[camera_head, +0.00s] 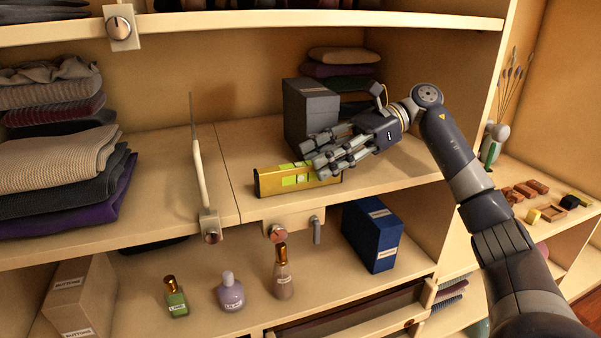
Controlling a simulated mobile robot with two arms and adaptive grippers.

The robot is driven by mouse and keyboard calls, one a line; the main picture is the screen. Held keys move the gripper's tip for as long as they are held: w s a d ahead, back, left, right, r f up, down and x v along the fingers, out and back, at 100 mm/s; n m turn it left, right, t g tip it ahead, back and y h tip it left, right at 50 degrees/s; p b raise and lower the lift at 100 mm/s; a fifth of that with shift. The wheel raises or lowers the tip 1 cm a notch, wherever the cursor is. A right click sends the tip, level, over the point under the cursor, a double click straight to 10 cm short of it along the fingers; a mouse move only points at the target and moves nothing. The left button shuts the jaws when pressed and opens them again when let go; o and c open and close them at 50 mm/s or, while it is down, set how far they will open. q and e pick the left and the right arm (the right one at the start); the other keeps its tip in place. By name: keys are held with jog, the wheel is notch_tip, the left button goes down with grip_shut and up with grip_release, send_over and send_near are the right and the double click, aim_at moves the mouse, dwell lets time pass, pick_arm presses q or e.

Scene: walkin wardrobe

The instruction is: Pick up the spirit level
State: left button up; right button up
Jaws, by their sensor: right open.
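The spirit level (270,182) is a yellow bar with bright green windows. It lies on the middle shelf near the front edge, right of the upright divider. My right gripper (315,161) reaches in from the right and is open, its fingers at the level's right part. The fingers cover some of the level's top and right end. I cannot tell whether they touch it. My left gripper is not in view.
A dark grey box (308,108) stands just behind the level, with folded clothes (343,58) behind it. A thin upright divider (199,170) stands to the left. Bottles (230,293) and a blue box (372,236) stand on the shelf below.

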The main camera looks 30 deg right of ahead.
aim_at(304, 164)
jog(key=p+x, duration=0.1)
jog(key=x, duration=0.1)
jog(key=p+x, duration=0.1)
jog(key=x, duration=0.1)
jog(key=shift+s+a+r, duration=0.1)
jog(key=shift+a+r, duration=0.1)
jog(key=shift+a, duration=0.05)
jog(key=shift+a+f, duration=0.25)
jog(key=shift+d, duration=0.1)
jog(key=shift+c, duration=0.5)
grip_shut()
